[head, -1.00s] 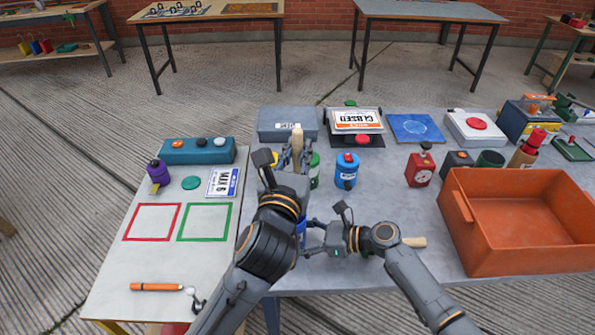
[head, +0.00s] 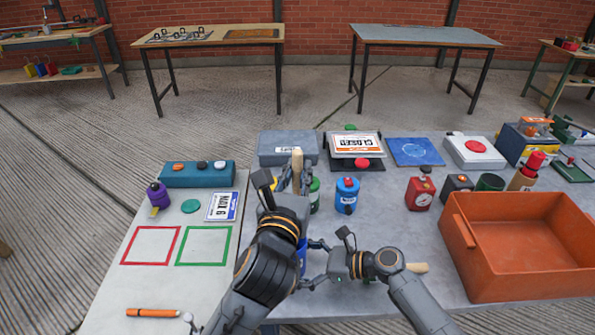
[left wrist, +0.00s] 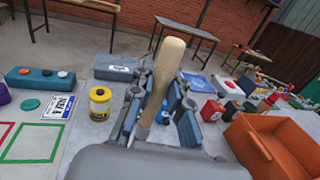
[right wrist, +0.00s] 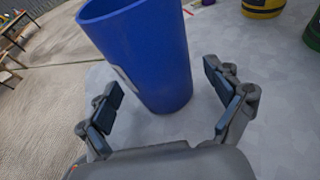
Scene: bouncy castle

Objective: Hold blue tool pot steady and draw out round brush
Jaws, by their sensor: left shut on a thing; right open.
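The blue tool pot (right wrist: 150,60) stands in the right wrist view, tilted in the picture, between the fingers of my right gripper (right wrist: 165,108). That gripper is open, with a gap visible on each side of the pot. In the head view the pot (head: 302,257) is mostly hidden behind my left arm, and my right gripper (head: 318,263) is beside it. My left gripper (left wrist: 160,112) is shut on a pale wooden handle (left wrist: 165,72), seemingly the round brush. The handle (head: 297,168) points up in the head view. Its lower end is hidden, so I cannot tell whether it is inside the pot.
A yellow-lidded jar (left wrist: 100,103) stands left of my left gripper. A blue canister (head: 347,196) and a red timer (head: 419,194) stand behind my right gripper. A large orange bin (head: 520,285) fills the right side. Another wooden handle (head: 418,267) lies beyond my right wrist.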

